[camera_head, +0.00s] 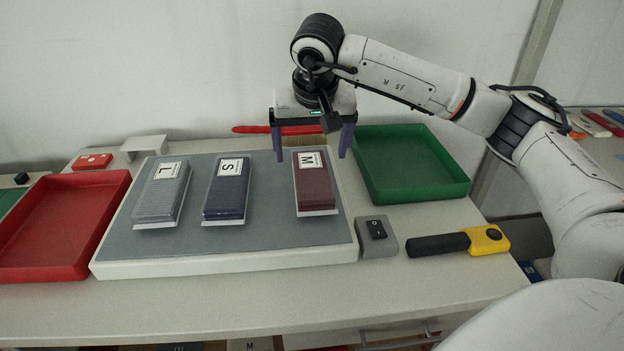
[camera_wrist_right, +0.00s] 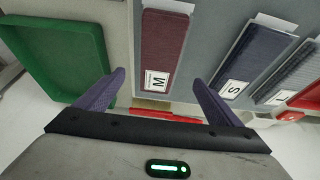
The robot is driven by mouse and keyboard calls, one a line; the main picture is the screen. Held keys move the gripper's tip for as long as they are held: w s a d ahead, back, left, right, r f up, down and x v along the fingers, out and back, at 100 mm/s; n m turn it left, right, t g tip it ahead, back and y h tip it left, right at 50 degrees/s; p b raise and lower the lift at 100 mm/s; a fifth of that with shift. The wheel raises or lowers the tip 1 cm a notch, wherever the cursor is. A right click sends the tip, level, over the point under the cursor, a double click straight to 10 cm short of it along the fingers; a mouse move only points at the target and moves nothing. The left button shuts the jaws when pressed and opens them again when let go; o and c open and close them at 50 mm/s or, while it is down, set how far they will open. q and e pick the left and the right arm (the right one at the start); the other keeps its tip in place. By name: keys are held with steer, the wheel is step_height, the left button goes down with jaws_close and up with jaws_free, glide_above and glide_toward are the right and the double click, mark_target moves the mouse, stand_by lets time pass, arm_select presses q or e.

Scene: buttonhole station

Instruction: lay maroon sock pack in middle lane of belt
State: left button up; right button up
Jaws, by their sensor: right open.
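The maroon sock pack (camera_head: 313,187), with a white M label at its far end, lies flat on the right part of the grey belt (camera_head: 268,215). A navy pack (camera_head: 226,195) marked S lies near the belt's middle, and a grey pack (camera_head: 162,196) marked L lies at the left. My right gripper (camera_head: 312,157) is open and empty, its two fingers pointing down around the far end of the maroon pack, apart from it. In the right wrist view the maroon pack (camera_wrist_right: 163,45) shows between the fingers (camera_wrist_right: 159,77). My left gripper is not in view.
A green tray (camera_head: 420,197) stands right of the belt, a red tray (camera_head: 65,270) left of it. A switch box (camera_head: 377,238) and a yellow-black handheld tool (camera_head: 484,240) lie at the front right. A red item (camera_head: 260,129) lies behind the belt. The gap between navy and maroon packs is bare.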

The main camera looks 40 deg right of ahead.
mark_target(312, 172)
steer(key=x, duration=0.4)
steer(key=s+x, duration=0.1)
steer(key=x, duration=0.1)
steer(key=shift+w+f, duration=0.2)
steer(key=shift+f, duration=0.3)
steer(key=shift+r, duration=0.1)
steer(key=c, duration=1.3)
